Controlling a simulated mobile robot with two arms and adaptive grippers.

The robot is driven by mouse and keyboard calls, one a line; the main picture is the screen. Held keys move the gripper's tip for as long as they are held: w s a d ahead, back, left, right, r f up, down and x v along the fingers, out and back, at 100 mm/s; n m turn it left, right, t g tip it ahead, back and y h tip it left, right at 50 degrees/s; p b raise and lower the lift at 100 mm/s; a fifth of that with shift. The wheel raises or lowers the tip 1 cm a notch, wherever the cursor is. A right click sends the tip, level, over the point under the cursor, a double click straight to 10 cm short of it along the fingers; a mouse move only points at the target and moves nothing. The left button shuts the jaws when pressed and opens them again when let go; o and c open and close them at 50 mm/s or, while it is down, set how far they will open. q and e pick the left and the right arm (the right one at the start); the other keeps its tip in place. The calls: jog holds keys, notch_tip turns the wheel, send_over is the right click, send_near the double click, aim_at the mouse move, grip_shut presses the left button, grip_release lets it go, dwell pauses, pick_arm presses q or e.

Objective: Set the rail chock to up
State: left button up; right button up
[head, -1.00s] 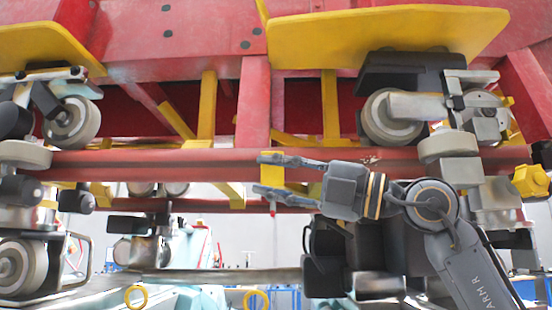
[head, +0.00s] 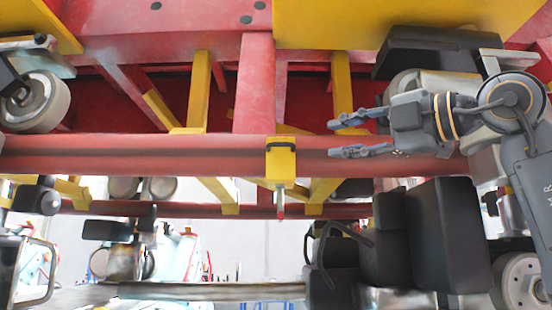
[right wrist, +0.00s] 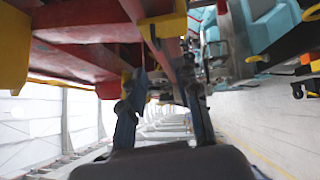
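The rail chock (head: 281,163) is a yellow block with a black handle-like strip near its top. It sits on the front face of the long red rail, with a metal pin with a red tip hanging below it. My right gripper (head: 347,138) is to the right of the chock, level with its upper part, fingers spread and pointing left. Nothing is between the fingers, and a gap separates the fingertips from the chock. In the right wrist view both fingers (right wrist: 165,95) are apart. My left gripper is not in view.
The red rail (head: 130,155) runs across the view, with yellow braces (head: 201,92) behind it. Grey wheels (head: 35,100) and black blocks (head: 445,235) flank the area. A track beam (head: 210,292) lies below. The space directly under the chock looks clear.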

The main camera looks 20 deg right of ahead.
jog(key=p, duration=0.4)
send_near(284, 145)
jog(key=w+a+r, duration=0.1)
jog(key=w+a, duration=0.1)
jog(key=x, duration=0.2)
jog(key=p+x, duration=0.1)
jog(key=x, duration=0.1)
jog(key=shift+w+d+f, duration=0.2)
jog(key=shift+w+d, duration=0.1)
jog(key=shift+p+x, duration=0.75)
jog(key=shift+x, duration=0.15)
jog(key=shift+w+a, duration=0.1)
jog(key=shift+w+a+f, duration=0.1)
jog(key=shift+w, duration=0.05)
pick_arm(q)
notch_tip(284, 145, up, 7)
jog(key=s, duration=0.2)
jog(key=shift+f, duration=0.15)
pick_arm(e)
grip_shut()
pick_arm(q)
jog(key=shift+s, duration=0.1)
